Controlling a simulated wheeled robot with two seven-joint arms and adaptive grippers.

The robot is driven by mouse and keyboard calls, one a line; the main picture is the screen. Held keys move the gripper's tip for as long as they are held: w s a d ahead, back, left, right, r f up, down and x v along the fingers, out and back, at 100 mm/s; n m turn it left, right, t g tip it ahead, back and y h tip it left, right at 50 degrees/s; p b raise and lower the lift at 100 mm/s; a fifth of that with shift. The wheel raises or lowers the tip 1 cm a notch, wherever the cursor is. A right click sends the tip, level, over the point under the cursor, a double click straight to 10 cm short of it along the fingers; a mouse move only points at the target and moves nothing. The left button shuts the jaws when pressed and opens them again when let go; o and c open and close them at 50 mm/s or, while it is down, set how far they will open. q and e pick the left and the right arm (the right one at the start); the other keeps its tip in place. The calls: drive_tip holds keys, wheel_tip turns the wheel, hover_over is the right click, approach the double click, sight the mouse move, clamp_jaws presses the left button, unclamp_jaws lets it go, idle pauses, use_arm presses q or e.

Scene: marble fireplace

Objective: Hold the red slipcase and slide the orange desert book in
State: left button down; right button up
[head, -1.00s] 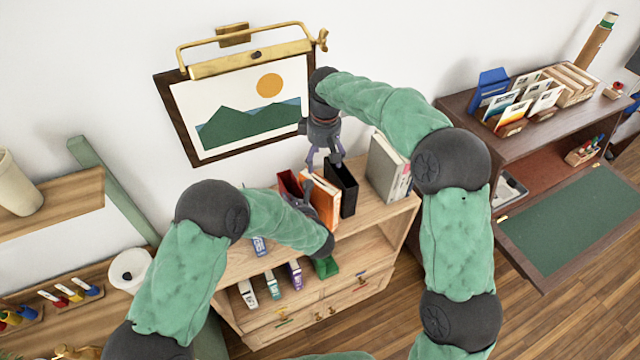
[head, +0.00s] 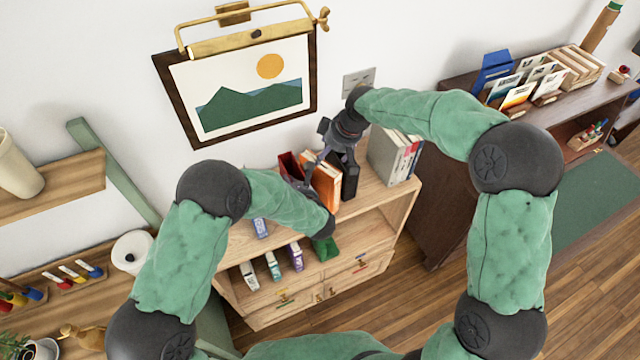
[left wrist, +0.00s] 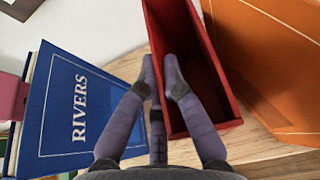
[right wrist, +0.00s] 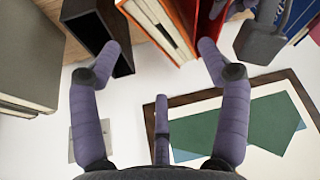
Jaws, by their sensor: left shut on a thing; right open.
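The red slipcase (head: 288,163) stands on top of the wooden shelf unit, its hollow inside showing in the left wrist view (left wrist: 195,60). My left gripper (left wrist: 164,72) is shut on its left wall, one finger outside and one inside. The orange book (head: 327,185) stands upright just right of the slipcase, outside it; it also shows in the left wrist view (left wrist: 275,70). My right gripper (right wrist: 160,50) is open on the wall side, its fingers spread to either side of the orange book (right wrist: 160,22). Contact with the book cannot be told. My left arm partly hides the slipcase in the head view.
A black slipcase (head: 348,180) stands close right of the orange book, with grey books (head: 392,155) further right. A blue RIVERS book (left wrist: 75,105) stands left of the red slipcase. A framed picture (head: 245,85) hangs behind.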

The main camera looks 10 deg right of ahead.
sight(323, 162)
drive_tip(key=shift+x, duration=3.8)
drive_tip(key=shift+s, duration=0.25)
clamp_jaws()
